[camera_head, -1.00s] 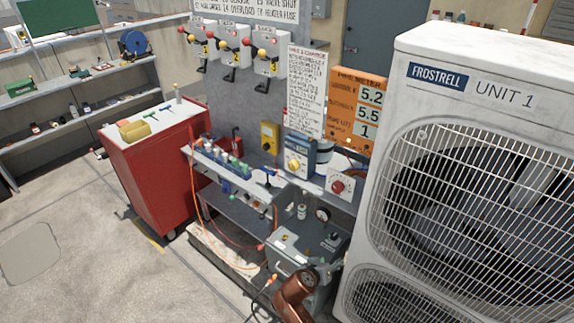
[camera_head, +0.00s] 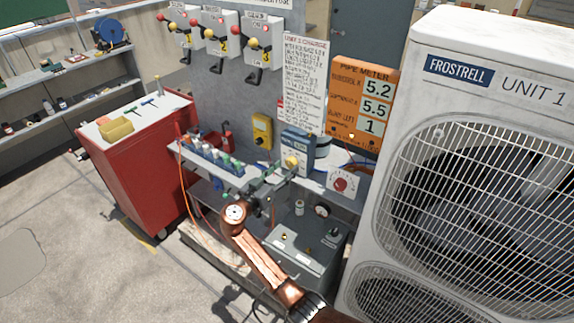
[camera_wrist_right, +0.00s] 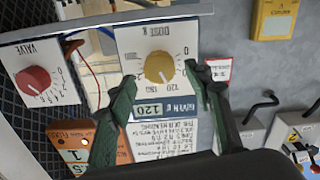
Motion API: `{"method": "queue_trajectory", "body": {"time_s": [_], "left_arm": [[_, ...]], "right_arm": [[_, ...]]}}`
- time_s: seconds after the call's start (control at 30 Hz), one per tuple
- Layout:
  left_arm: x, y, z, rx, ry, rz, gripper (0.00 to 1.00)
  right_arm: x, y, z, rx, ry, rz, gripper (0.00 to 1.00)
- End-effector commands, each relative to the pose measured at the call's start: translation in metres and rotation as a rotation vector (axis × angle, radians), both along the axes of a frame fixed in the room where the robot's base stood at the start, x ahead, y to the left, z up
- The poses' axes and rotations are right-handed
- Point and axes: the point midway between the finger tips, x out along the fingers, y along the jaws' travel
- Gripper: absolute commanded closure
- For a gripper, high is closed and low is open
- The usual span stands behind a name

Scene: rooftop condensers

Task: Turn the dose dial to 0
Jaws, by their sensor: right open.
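The dose dial is a round yellow knob (camera_wrist_right: 159,67) on a white-faced unit with numbers around it. In the head view the same knob (camera_head: 291,161) is on the blue-and-white box on the bench shelf. I cannot make out which number the knob points to. My right gripper (camera_wrist_right: 160,82) has its two dark green fingers spread, one on each side of the dial in the wrist view, with nothing between them. In the head view this gripper (camera_head: 272,176) is just in front of the box; contact cannot be told. My left gripper is out of view.
A red valve knob (camera_wrist_right: 33,81) is on a white plate beside the dose unit. An orange pipe meter (camera_head: 361,103) hangs behind the shelf. Small bottles (camera_head: 215,160) stand left of my gripper. The large condenser (camera_head: 470,180) bounds the right side.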

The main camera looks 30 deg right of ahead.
Motion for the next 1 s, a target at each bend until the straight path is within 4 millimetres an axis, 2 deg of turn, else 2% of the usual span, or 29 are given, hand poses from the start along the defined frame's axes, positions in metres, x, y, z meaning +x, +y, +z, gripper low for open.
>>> {"method": "queue_trajectory", "body": {"time_s": [0.2,0.4,0.53,1.0], "left_arm": [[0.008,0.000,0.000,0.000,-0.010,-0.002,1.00],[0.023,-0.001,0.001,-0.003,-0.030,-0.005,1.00],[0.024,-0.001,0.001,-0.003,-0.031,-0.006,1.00],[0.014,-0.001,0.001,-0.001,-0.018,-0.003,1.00]], "right_arm": [[0.010,-0.021,0.000,0.000,0.001,0.001,0.53],[0.012,-0.024,0.000,0.002,0.001,0.004,0.53],[0.012,-0.023,0.000,0.002,0.001,0.005,0.53],[0.012,-0.023,0.000,0.001,0.002,0.005,0.85]]}}
